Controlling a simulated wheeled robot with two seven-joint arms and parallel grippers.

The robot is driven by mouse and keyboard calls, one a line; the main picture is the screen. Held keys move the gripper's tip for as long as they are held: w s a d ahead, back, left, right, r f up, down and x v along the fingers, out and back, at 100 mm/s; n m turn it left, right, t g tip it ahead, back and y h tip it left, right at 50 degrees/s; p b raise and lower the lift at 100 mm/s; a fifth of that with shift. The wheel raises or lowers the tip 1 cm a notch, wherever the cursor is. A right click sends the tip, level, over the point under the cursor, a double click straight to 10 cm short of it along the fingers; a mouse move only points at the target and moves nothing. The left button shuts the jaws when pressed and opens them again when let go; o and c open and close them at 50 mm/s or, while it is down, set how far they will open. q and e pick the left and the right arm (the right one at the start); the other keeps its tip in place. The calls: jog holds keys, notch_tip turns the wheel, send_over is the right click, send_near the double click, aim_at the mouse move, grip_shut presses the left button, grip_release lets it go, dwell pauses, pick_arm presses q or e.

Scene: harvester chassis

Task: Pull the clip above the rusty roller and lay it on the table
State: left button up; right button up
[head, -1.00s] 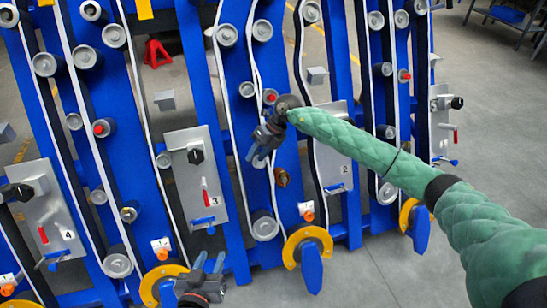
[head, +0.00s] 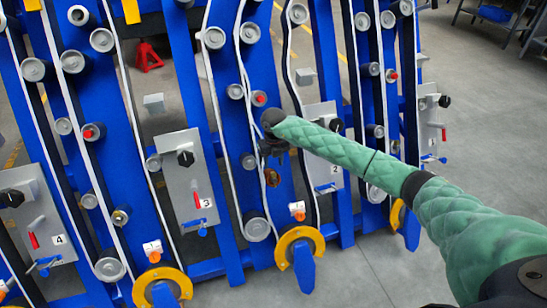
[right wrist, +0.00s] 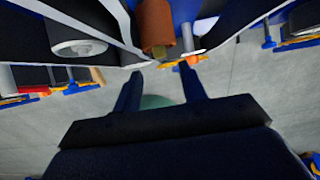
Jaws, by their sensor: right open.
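The rusty roller (head: 272,178) is a small brown cylinder on a blue upright of the chassis, just below my right gripper (head: 272,148). In the right wrist view the brown roller (right wrist: 155,25) stands at the top, ahead of the two dark fingers of my right gripper (right wrist: 161,72). These fingers are apart with nothing clearly between them. I cannot make out the clip; the gripper and wrist cover the spot above the roller in the head view. My left gripper is not in view.
White belts run down the blue uprights past grey rollers (head: 257,229). A grey panel marked 3 (head: 187,182) stands to the left and panel 2 (head: 323,150) to the right. A yellow ring (head: 300,246) sits low. Grey floor (head: 470,110) is open at the right.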

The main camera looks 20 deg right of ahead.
aim_at(273, 173)
jog(key=shift+f+p, duration=0.4)
jog(key=shift+f, duration=2.5)
jog(key=shift+c, duration=0.4)
grip_shut()
